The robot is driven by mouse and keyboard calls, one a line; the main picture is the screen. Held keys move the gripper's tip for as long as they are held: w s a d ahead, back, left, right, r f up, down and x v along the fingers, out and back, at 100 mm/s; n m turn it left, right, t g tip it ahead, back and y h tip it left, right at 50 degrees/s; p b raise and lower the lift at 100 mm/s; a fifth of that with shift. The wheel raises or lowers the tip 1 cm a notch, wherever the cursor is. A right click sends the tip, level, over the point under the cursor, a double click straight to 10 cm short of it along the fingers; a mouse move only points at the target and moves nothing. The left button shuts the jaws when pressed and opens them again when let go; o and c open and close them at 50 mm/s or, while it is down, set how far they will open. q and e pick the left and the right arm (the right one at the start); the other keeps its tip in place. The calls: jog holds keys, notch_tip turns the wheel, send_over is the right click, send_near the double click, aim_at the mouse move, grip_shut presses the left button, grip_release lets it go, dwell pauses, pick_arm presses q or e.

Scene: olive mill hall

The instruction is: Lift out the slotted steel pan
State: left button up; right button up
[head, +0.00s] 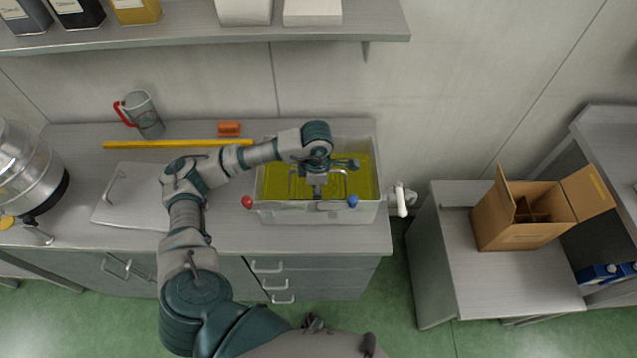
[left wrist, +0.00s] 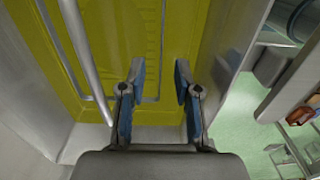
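A grey basin (head: 320,216) on the counter holds yellow-green liquid (head: 276,182). Thin grey outlines, apparently of the slotted steel pan, show in the liquid in the left wrist view; its slots cannot be made out. A steel bar (left wrist: 85,50), which looks like a handle of the pan, stands nearer the camera, left of my fingers. My left gripper (head: 317,190) points down over the basin; in the left wrist view (left wrist: 160,85) its blue-padded fingers are open with nothing between them. My wrist hides part of the basin in the head view. My right gripper is not in view.
A red knob (head: 247,202) and a blue knob (head: 353,201) sit at the basin's front. A yellow bar (head: 150,144), an orange block (head: 229,129) and a red-handled jug (head: 145,115) stand behind my arm. A cardboard box (head: 515,240) is on the right table. A shelf overhangs the back left.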

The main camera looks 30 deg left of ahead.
pick_arm(q)
jog(key=shift+s+a+f, duration=0.15)
jog(key=shift+a+f, duration=0.1)
jog(key=shift+f, duration=0.4)
jog(key=f, duration=0.3)
jog(key=shift+d+f+p, duration=0.3)
jog(key=shift+f, duration=0.05)
jog(key=shift+d+f, duration=0.15)
jog(key=shift+f, duration=0.15)
jog(key=c, duration=0.6)
jog(key=shift+a, duration=0.25)
grip_shut()
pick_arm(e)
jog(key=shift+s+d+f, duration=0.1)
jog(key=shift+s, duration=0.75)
